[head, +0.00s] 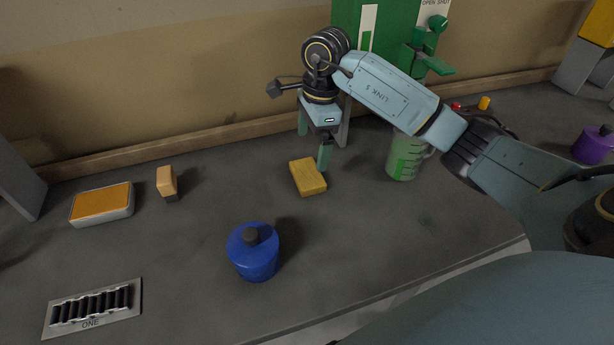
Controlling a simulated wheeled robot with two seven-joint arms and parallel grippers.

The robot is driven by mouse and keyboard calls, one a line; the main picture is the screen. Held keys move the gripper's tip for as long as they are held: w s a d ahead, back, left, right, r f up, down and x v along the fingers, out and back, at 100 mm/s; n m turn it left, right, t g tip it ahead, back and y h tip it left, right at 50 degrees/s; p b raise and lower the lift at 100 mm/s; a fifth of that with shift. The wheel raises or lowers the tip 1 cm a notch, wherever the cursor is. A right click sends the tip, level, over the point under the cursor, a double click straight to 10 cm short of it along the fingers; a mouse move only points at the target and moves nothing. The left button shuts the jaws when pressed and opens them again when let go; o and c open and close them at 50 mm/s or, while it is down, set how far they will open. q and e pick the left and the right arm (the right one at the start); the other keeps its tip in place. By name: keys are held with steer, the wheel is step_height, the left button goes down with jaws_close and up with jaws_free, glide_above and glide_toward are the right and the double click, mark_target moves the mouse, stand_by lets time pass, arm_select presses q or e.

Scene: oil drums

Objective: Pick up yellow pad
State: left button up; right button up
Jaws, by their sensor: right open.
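The yellow pad (308,177) lies flat on the dark grey bench, near the middle of the view. It is a small rectangular block with nothing on top of it. My right gripper (314,151) hangs above and just behind the pad, pointing down. Its two greenish fingers are spread apart with nothing between them. The right-hand finger ends close to the pad's upper right edge; I cannot tell whether it touches. My left gripper does not show.
A blue lidded pot (254,256) stands in front. A measuring jug (404,156) with green liquid stands right of the pad, near a green dispenser (392,40). Left are an orange-topped tray (103,204), a brush-like block (166,182) and a slotted rack (92,309). A purple pot (593,146) stands far right.

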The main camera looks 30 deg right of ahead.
mark_target(308, 172)
steer(key=f, duration=0.3)
steer(key=shift+a+f, duration=0.25)
steer(key=f, duration=0.4)
steer(key=shift+a+f, duration=0.25)
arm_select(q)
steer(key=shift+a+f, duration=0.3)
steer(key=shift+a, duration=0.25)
arm_select(e)
steer(key=c, duration=0.8)
steer(key=shift+o, duration=0.2)
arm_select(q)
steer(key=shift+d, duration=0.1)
arm_select(e)
steer(key=shift+r, duration=0.15)
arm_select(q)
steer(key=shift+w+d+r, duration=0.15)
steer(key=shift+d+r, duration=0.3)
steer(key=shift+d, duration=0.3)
arm_select(e)
step_height(308, 172, up, 10)
